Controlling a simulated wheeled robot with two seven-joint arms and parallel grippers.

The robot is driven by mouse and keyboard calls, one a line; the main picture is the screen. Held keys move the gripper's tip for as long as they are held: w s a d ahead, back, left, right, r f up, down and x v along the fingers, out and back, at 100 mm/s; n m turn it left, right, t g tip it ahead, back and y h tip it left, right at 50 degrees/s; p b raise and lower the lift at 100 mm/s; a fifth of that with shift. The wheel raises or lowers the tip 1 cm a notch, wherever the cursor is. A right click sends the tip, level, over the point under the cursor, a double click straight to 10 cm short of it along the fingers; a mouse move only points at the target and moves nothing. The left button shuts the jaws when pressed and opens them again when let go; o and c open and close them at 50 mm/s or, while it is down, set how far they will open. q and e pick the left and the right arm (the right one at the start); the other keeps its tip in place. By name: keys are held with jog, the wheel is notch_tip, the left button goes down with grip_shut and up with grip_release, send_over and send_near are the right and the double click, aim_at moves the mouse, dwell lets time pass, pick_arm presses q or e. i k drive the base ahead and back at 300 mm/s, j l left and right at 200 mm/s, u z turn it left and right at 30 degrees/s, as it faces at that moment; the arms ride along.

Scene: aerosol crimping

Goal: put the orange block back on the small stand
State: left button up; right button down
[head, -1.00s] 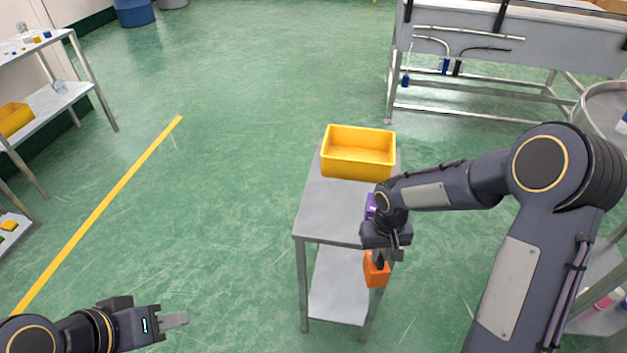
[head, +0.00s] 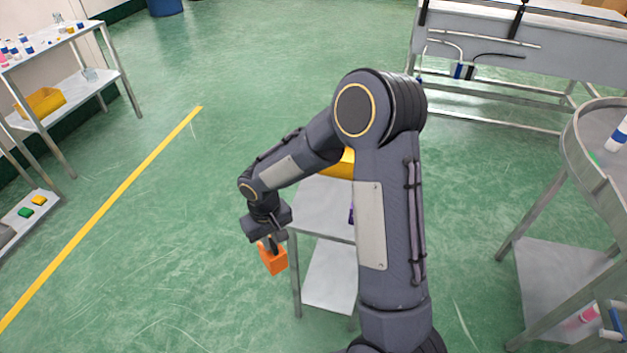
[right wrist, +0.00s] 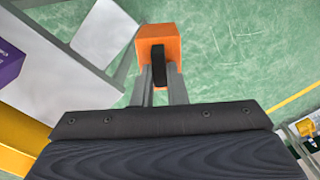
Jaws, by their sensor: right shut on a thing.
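My right gripper (head: 270,242) is shut on the orange block (head: 273,260) and holds it in the air over the green floor, just left of the small grey stand (head: 318,212). In the right wrist view the orange block (right wrist: 158,40) sits at the tips of the two fingers. The stand has a top and a lower shelf (head: 328,275). My right arm hides much of the stand's right side. My left gripper is not in view.
A yellow bin (head: 343,165) stands on the stand's far part, mostly hidden by my arm. A purple item (right wrist: 10,62) is on the stand's top. A round-ended metal table (head: 580,160) is at the right, shelving (head: 60,110) at the left.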

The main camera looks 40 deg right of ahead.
aim_at(319, 209)
jog(key=l+u, duration=0.4)
jog(key=l, duration=0.15)
jog(key=k+l+u, duration=0.1)
jog(key=l+u, duration=0.35)
jog(key=l, duration=0.1)
